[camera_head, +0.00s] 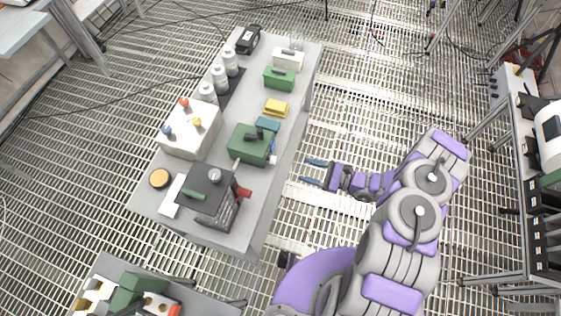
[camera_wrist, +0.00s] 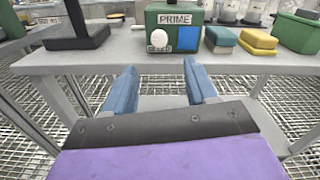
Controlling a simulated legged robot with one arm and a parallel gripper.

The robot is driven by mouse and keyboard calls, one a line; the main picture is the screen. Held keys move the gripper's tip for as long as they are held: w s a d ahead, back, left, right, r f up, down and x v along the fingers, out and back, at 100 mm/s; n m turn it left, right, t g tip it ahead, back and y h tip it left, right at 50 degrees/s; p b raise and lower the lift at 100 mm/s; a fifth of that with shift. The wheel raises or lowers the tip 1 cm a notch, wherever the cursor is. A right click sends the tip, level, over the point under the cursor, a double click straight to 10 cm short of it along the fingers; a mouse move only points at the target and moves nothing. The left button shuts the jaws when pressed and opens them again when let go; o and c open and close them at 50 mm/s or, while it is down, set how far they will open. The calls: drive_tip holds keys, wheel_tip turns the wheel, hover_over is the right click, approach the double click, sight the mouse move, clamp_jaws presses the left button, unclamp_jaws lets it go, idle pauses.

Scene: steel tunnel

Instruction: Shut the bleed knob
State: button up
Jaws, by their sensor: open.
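A green box (camera_wrist: 170,15) with a PRIME label stands near the table edge in the wrist view. On its front face is a round white knob (camera_wrist: 159,38), with a small plate under it whose lettering is hard to read; this looks like the bleed knob. A blue square patch (camera_wrist: 188,39) is right of the knob. The head view shows the same green box (camera_head: 247,146) on the table. My gripper (camera_wrist: 159,72) is open and empty, its blue fingers pointing toward the box, apart from the knob. In the head view my gripper (camera_head: 311,172) is off the table's right side.
The grey table (camera_head: 285,150) edge lies between my gripper and the box. A dark device (camera_head: 208,190) stands nearer on the table. A teal block (camera_wrist: 221,38), a yellow block (camera_wrist: 258,42) and a green bin (camera_head: 280,79) are beyond the box.

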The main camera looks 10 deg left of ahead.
sight(271, 159)
drive_tip(key=a+b, duration=0.1)
drive_tip(key=a, duration=0.9)
drive_tip(key=shift+w+a, duration=0.3)
drive_tip(key=shift+w, duration=0.1)
drive_tip(key=shift+c, duration=0.2)
drive_tip(key=c, duration=1)
